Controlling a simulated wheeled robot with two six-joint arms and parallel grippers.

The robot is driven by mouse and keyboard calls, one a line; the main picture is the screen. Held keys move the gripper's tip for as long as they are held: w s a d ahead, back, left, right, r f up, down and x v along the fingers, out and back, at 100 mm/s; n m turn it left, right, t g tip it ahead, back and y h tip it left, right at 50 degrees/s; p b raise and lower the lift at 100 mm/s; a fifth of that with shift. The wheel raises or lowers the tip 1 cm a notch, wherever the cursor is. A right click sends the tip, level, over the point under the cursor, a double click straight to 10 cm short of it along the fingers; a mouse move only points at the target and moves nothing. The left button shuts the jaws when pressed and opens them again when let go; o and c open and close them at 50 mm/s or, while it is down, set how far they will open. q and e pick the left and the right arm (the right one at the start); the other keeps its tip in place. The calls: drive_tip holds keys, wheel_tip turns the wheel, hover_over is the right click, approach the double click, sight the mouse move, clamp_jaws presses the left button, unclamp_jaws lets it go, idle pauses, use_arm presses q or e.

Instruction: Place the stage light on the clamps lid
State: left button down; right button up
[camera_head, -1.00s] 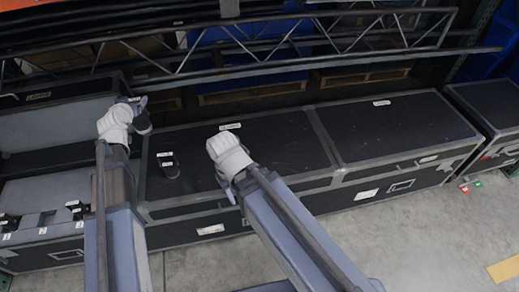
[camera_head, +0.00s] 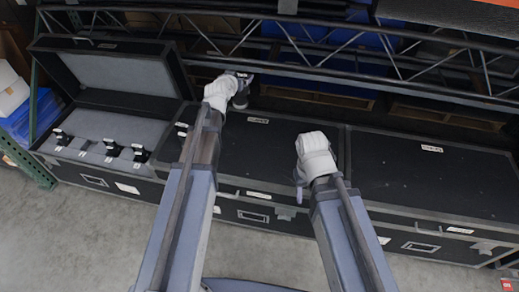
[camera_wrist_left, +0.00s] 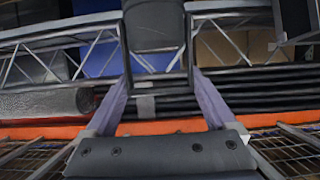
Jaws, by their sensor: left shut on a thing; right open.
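My left gripper (camera_head: 234,93) is shut on a dark stage light (camera_head: 241,89) with a small pale label, held up above the back edge of the cases. In the left wrist view the stage light (camera_wrist_left: 154,27) sits between the two purple fingers. The middle case has a flat black closed lid (camera_head: 258,160) with a label near its back edge, too small to read. I cannot tell which lid is the clamps lid. A small dark labelled thing (camera_head: 182,132) is at the left end of the middle lid, partly hidden by my left arm. My right gripper (camera_head: 299,179) is open and empty over this lid.
An open case (camera_head: 70,102) at left holds several dark labelled things in grey foam. Another closed black lid (camera_head: 430,180) is at right. A metal truss (camera_head: 350,75) and racks run behind the cases. Grey floor (camera_head: 90,230) is clear in front.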

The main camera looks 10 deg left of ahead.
use_arm(q)
wheel_tip(320, 180, down, 17)
drive_tip(key=d+b, duration=0.2)
drive_tip(key=b, duration=1.4)
drive_tip(key=shift+w+d+b, duration=0.2)
drive_tip(key=shift+w+b, duration=0.1)
drive_tip(key=shift+w, duration=0.15)
drive_tip(key=shift+f, duration=0.1)
wheel_tip(320, 180, down, 6)
drive_tip(key=b, duration=0.6)
wheel_tip(320, 180, down, 4)
drive_tip(key=b, duration=0.4)
drive_tip(key=shift+f+b, duration=0.2)
drive_tip(key=shift+b, duration=0.1)
unclamp_jaws()
